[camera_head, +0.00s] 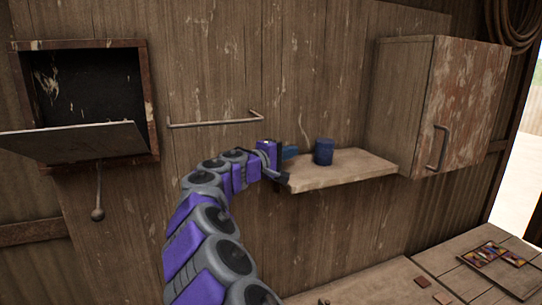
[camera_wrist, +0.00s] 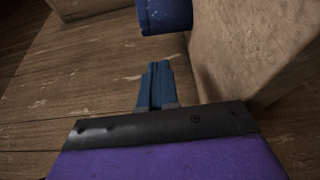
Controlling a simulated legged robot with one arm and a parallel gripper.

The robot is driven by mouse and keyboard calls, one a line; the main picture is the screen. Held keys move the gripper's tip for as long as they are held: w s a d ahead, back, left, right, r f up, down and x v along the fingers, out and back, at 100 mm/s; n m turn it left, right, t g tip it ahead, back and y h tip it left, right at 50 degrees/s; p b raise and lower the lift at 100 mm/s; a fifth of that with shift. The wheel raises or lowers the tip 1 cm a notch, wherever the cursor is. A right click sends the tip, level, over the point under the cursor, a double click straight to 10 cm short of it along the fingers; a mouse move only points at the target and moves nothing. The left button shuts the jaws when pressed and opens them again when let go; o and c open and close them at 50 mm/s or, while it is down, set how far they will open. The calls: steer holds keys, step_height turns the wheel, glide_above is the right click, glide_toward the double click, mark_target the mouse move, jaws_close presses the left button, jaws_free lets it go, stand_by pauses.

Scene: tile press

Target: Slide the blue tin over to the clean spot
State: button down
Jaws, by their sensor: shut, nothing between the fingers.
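The blue tin (camera_head: 324,151) stands upright on a small wooden shelf (camera_head: 335,172) fixed to the plank wall. My gripper (camera_head: 289,152) is at the shelf's left end, just left of the tin. Its blue fingers are together and hold nothing. In the wrist view the shut fingers (camera_wrist: 157,72) point toward the tin (camera_wrist: 165,14), which is cut off by the top edge. A gap shows between fingertips and tin. The pale shelf wood (camera_wrist: 245,45) is on the right there. I cannot make out a distinct clean spot on the shelf.
A closed wall cabinet (camera_head: 432,105) stands close to the shelf's right end. A metal rail (camera_head: 215,123) is on the wall at left, beside an open box (camera_head: 85,95) with a lowered flap. Small tiles (camera_head: 422,282) lie on the bench at lower right.

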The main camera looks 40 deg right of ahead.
mark_target(320, 151)
steer(key=d, duration=0.2)
steer(key=s+d, duration=0.1)
steer(key=d, duration=0.2)
steer(key=shift+s+d+f, duration=0.15)
steer(key=shift+d+f, duration=0.1)
steer(key=shift+d, duration=0.05)
steer(key=shift+s+r, duration=0.1)
steer(key=shift+s, duration=0.15)
steer(key=shift+s+a+r, duration=0.1)
steer(key=shift+s+a, duration=0.1)
steer(key=shift+a, duration=0.1)
steer(key=shift+s+a+r, duration=0.15)
steer(key=shift+s+a, duration=0.05)
steer(key=shift+a, duration=0.45)
steer(key=shift+d, duration=0.3)
steer(key=d, duration=0.1)
steer(key=s+d, duration=0.1)
steer(key=d, duration=0.2)
steer(key=shift+s+f, duration=0.15)
steer(key=shift+f, duration=0.25)
steer(key=s+d+b, duration=0.2)
steer(key=s, duration=0.1)
steer(key=shift+s+r, duration=0.3)
steer(key=shift+s, duration=0.1)
steer(key=shift+w+d, duration=0.1)
